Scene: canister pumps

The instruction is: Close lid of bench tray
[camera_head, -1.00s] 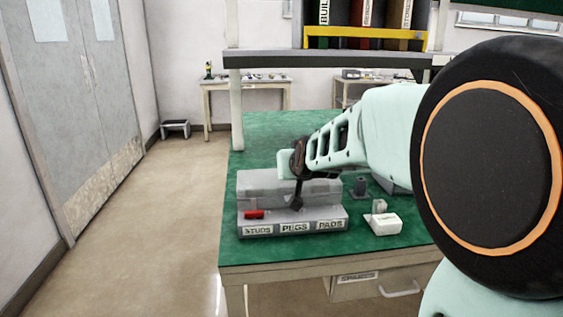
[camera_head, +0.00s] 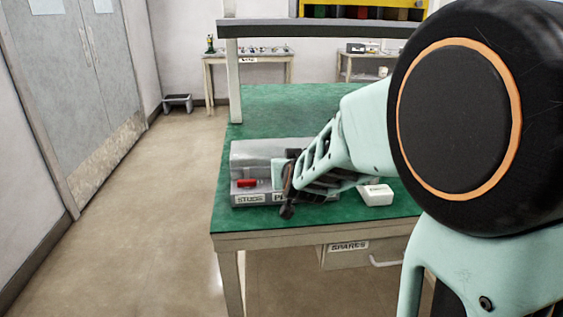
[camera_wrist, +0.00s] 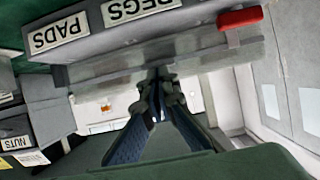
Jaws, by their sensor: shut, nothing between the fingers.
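The grey bench tray (camera_head: 262,198) sits at the left of the green bench, with STUDS and part of a second label visible on its front. A red piece (camera_head: 247,183) is on its front left. A grey raised section, seemingly the lid (camera_head: 265,152), stands behind the front strip; its exact angle is unclear. My gripper (camera_head: 287,211) is shut and empty, pointing down at the tray's front edge and hiding its right part. In the wrist view my gripper (camera_wrist: 160,100) shows below the PEGS and PADS labels and the red piece (camera_wrist: 240,18); contact cannot be told.
A white box (camera_head: 376,195) lies on the bench right of my gripper. A drawer labelled SPARES (camera_head: 350,252) is under the bench top (camera_head: 300,105). A shelf beam (camera_head: 310,30) crosses above the bench. The floor at left is clear.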

